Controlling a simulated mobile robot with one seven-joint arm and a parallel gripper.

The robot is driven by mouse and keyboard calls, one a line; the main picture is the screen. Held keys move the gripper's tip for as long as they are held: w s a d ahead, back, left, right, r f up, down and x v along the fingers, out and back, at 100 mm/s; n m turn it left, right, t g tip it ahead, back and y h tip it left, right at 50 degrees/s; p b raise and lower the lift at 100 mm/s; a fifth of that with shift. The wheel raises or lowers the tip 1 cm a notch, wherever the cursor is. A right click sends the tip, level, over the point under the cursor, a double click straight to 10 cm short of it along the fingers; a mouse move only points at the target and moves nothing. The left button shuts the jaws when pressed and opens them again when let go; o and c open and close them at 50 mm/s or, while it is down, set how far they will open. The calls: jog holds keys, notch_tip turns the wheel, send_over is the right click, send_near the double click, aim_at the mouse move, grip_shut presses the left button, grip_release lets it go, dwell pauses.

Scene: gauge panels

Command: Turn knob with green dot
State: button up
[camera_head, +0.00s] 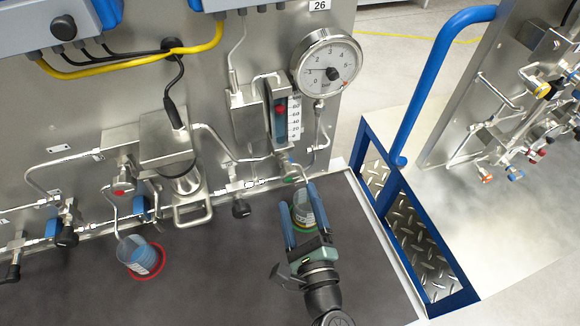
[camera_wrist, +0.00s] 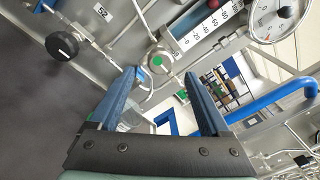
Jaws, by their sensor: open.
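In the wrist view a small metal knob with a green dot (camera_wrist: 158,61) sits on the panel just past my fingertips, nearly between them. My gripper (camera_head: 299,188) is open over the dark tabletop, below the flow tube. Its two blue fingers also show in the wrist view (camera_wrist: 163,75), apart and pointing at the panel. They do not clearly touch the knob. A clear beaker (camera_head: 303,211) on a green ring (camera_head: 301,230) shows between or beneath my fingers.
A flow tube (camera_head: 280,115) and a round gauge (camera_head: 325,66) are on the panel above. A black knob (camera_head: 241,208) is left of my gripper. Another beaker (camera_head: 137,254) stands on a red ring (camera_head: 160,268). A blue rail (camera_head: 428,85) rises at the right. The front left tabletop is clear.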

aim_at(291, 179)
jog(key=p+x, duration=0.1)
jog(key=x, duration=0.6)
jog(key=shift+w+a, duration=0.1)
jog(key=shift+w, duration=0.2)
